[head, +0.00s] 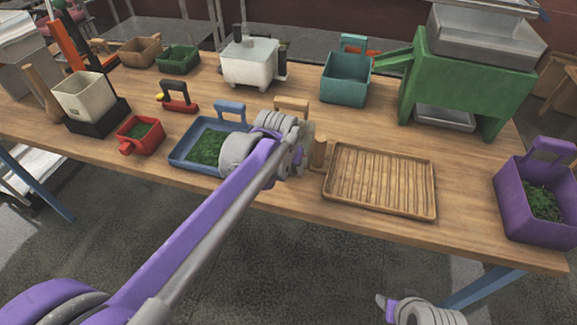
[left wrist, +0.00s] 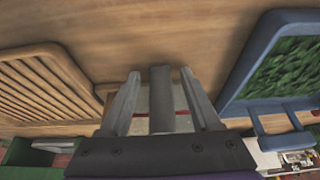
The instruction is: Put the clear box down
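I cannot make out a clear box with certainty. A pale cream box (head: 83,95) stands on a black base at the far left of the table. My left gripper (head: 303,150) is over the table between the blue tray (head: 178,155) and the ribbed wooden tray (head: 380,180). In the left wrist view its fingers (left wrist: 160,75) are apart. A grey bar (left wrist: 161,95) shows between them, with gaps on both sides. Pale and reddish patches show behind the bar, and I cannot tell what they are. My right arm is at the bottom right of the head view, its gripper state unclear.
A purple bin (head: 520,225) stands at the right end. A green machine (head: 445,85) and a teal box (head: 345,80) are at the back. Bare tabletop shows behind the ribbed tray.

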